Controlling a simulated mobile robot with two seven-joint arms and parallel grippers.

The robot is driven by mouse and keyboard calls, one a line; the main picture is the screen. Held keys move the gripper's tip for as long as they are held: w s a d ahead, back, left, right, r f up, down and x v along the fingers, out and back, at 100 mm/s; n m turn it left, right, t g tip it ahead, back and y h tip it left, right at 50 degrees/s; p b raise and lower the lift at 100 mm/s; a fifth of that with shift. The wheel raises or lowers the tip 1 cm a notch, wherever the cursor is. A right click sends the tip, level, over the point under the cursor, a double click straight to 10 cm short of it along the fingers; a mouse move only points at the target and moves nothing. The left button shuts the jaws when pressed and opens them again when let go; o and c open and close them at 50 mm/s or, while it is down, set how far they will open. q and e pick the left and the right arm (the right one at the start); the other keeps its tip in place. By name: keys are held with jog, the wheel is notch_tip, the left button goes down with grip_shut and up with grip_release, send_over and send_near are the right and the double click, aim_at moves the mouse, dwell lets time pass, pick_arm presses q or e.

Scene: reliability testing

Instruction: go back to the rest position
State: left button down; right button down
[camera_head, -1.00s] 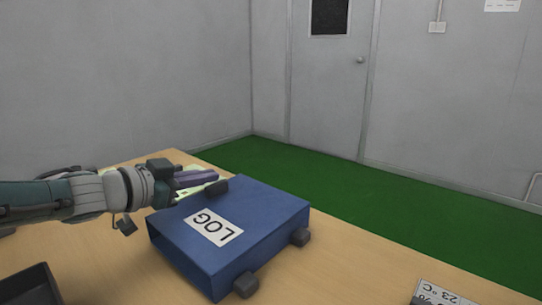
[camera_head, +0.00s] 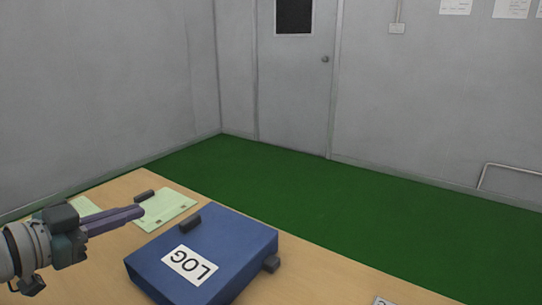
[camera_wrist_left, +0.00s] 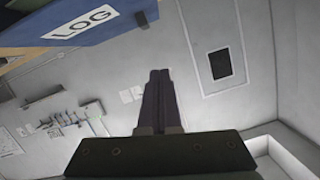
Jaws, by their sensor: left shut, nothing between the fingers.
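My left gripper (camera_head: 138,212) comes in from the left in the head view, above the table to the left of the blue LOG binder (camera_head: 225,244). Its two purple-grey fingers lie together with nothing between them, and they show in the left wrist view (camera_wrist_left: 158,82). The LOG binder lies on the table, apart from the fingers, and shows at the upper left of the left wrist view (camera_wrist_left: 125,20). My right gripper is in neither view.
The wooden table (camera_head: 105,268) holds pale green sheets (camera_head: 168,207) behind my left gripper, and small dark blocks (camera_head: 271,264) are by the binder. Green floor and a grey door (camera_head: 296,90) lie beyond.

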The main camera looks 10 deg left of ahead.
pick_arm(q)
jog(key=s+d+r+n+g+y+p, duration=0.35)
jog(key=s+d+p, duration=0.4)
jog(key=d, duration=0.35)
jog(key=s+d+r+g+p, duration=0.2)
jog(key=s+r+g+p, duration=0.3)
jog(key=s, duration=0.5)
jog(key=s+d+r+g+p, duration=0.25)
jog(key=s+r, duration=0.35)
jog(key=s, duration=0.4)
notch_tip(320, 180, up, 37)
jog(key=w+p, duration=0.1)
jog(key=p, duration=3.6)
jog(key=shift+a+f+n, duration=0.15)
jog(key=shift+a+n, duration=0.1)
jog(key=shift+n, duration=0.1)
jog(key=shift+y, duration=0.25)
